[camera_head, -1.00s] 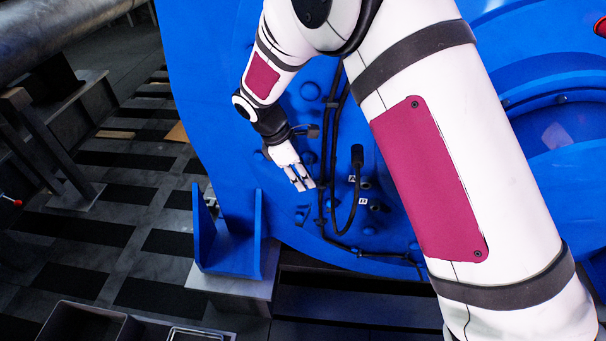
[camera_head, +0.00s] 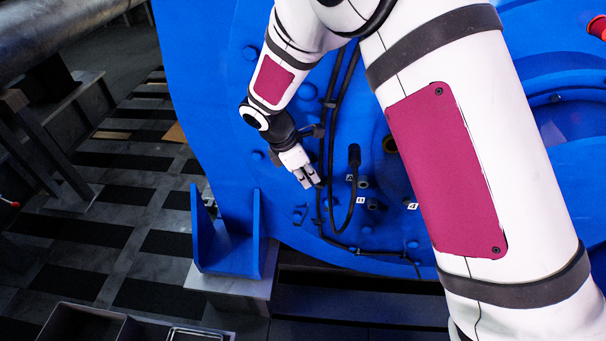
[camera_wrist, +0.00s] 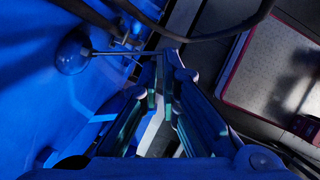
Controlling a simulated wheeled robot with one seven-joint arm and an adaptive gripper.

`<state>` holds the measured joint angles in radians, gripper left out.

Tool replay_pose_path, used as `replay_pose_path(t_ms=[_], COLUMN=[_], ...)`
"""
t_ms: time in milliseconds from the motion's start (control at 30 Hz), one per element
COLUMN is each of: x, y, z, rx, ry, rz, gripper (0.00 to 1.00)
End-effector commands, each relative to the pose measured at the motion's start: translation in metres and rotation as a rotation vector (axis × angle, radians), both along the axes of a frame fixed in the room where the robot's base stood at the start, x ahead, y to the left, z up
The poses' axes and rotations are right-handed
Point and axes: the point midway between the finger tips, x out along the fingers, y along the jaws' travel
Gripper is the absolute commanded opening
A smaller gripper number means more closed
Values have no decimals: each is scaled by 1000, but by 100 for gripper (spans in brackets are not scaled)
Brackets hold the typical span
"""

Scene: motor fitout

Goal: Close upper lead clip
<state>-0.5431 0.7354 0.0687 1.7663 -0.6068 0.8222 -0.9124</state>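Two dark leads (camera_head: 330,140) run down the blue motor face, with small dark clips along them. One clip (camera_head: 330,103) sits high, beside my wrist, and another (camera_head: 318,222) sits lower. I cannot tell from these views whether either clip is open. My gripper (camera_head: 310,183) points down and right at the left lead, its tips close to it. In the wrist view, the two fingers (camera_wrist: 165,72) are a narrow gap apart, with nothing clearly held. A thin dark bar (camera_wrist: 125,52) runs from near a round blue boss to the fingertips; contact is unclear.
A blue bracket (camera_head: 228,240) stands at lower left. A grey bin (camera_head: 85,325) is at the bottom. The floor at left is mostly clear.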

Motion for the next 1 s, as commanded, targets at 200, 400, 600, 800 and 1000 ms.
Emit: replay_pose_path(t_ms=[200,400,600,800,1000], x=[1,6,11,16,20], y=[-15,-27,-36,-43,-46], z=[1,1,1,1,1], rx=[1,2,2,2,2], ry=[0,-1,-1,-1,-1], rz=[204,389,550,671,740], gripper=[0,0,0,0,0])
